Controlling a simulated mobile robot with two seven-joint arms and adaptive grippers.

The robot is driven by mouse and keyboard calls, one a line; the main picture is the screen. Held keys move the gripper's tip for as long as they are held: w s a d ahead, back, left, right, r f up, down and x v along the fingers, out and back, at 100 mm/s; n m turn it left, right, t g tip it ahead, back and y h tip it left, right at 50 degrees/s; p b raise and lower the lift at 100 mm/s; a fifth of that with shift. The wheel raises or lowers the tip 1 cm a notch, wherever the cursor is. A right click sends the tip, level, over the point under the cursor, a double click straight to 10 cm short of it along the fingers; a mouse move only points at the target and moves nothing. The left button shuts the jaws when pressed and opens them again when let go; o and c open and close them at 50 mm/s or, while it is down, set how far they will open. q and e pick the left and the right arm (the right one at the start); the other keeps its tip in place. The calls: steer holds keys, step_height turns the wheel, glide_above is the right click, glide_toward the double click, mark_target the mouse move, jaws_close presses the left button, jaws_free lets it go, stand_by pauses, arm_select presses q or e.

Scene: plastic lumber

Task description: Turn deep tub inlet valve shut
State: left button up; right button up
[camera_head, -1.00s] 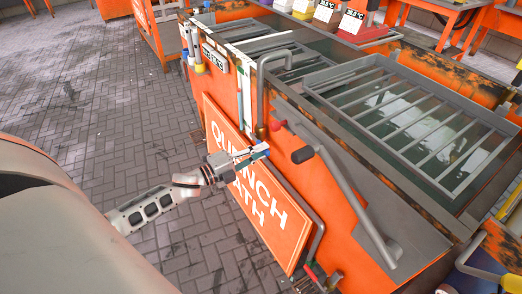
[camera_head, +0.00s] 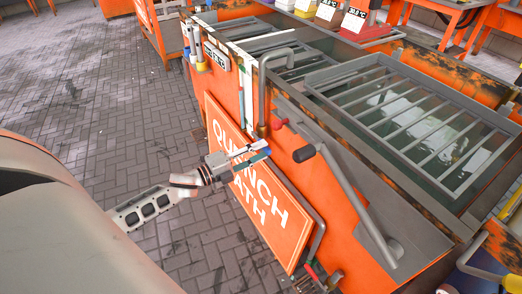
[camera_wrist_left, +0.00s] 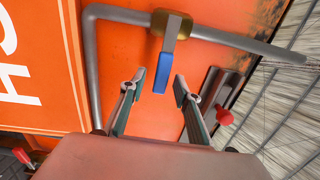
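The inlet valve has a brass body (camera_wrist_left: 171,22) on a grey pipe, with a blue-ended lever (camera_wrist_left: 162,73) in the left wrist view. The brass body also shows in the head view (camera_head: 262,131), on the orange tub's side. My left gripper (camera_wrist_left: 158,88) is open, its two fingers on either side of the lever's blue end. A gap shows on both sides of the lever; the depth between lever and fingertips is hard to judge. In the head view my left gripper (camera_head: 266,152) is beside the tub wall, just below the valve. My right gripper is out of view.
The orange "quench bath" sign (camera_head: 252,190) is beside and below the gripper. A red knob (camera_wrist_left: 224,117) and a black-ended grey lever (camera_head: 303,154) are close on the right. A grating (camera_head: 400,110) lies over the tub. The paved floor at left is clear.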

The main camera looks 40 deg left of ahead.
arm_select(q)
steer(key=v, duration=1.1)
